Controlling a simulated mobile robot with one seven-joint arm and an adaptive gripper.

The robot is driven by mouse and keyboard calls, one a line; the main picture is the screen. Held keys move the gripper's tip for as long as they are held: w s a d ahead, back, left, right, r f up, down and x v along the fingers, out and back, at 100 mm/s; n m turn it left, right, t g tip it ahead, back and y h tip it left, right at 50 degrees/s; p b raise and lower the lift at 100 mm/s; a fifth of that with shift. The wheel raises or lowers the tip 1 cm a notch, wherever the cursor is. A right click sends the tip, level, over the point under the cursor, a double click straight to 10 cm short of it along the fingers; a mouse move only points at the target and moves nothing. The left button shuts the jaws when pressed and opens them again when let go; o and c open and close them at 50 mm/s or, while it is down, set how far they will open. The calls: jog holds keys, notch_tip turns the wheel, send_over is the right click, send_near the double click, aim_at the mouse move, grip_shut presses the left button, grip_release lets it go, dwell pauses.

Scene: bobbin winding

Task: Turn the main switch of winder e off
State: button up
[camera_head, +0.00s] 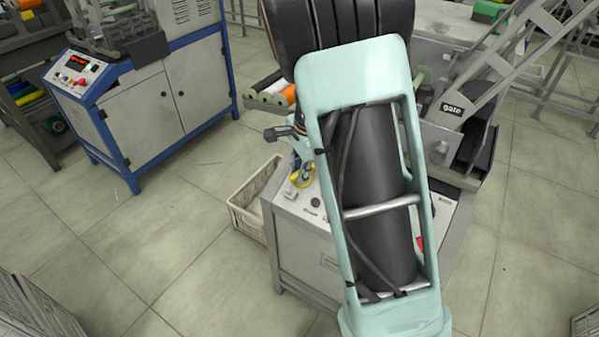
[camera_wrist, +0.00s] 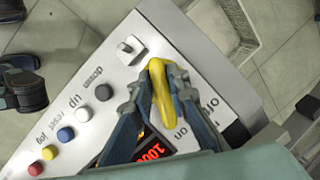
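The yellow handle of the main switch (camera_wrist: 163,95) shows in the wrist view on the white control panel. The labels "on" and "off" are printed beside it and read upside down. My gripper (camera_wrist: 168,78) has its two blue-grey fingers on either side of the handle, tips close together and seemingly touching it. In the head view the yellow handle (camera_head: 303,176) shows small at the panel's left side, beside my arm. No winder letter is readable.
The panel has a grey square switch (camera_wrist: 130,50), coloured buttons such as a blue one (camera_wrist: 66,134), and a red-digit display (camera_wrist: 148,150). A pale crate (camera_head: 250,205) stands left of the winder cabinet (camera_head: 300,255). Another blue-framed winder (camera_head: 150,115) stands far left, with open floor between.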

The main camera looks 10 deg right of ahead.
grip_shut()
jog(key=shift+r+p, duration=0.1)
jog(key=shift+p, duration=0.25)
jog(key=shift+r+n+p, duration=0.1)
jog(key=shift+n+p, duration=0.5)
jog(key=shift+n, duration=0.1)
jog(key=n+g+h+p, duration=0.1)
jog(key=n+p, duration=0.2)
jog(key=shift+p, duration=0.3)
jog(key=n+g+p, duration=0.1)
jog(key=n+p, duration=0.1)
jog(key=n, duration=0.1)
jog(key=shift+a+h+p, duration=0.1)
jog(key=shift+h+p, duration=0.25)
jog(key=shift+h, duration=0.05)
jog(key=shift+f+n+g+h+p, duration=0.1)
jog(key=shift+n+g+h+p, duration=0.3)
jog(key=shift+n, duration=0.5)
jog(key=shift+f+n+g+h+p, duration=0.15)
jog(key=shift+n+p, duration=0.3)
jog(key=shift+n, duration=0.45)
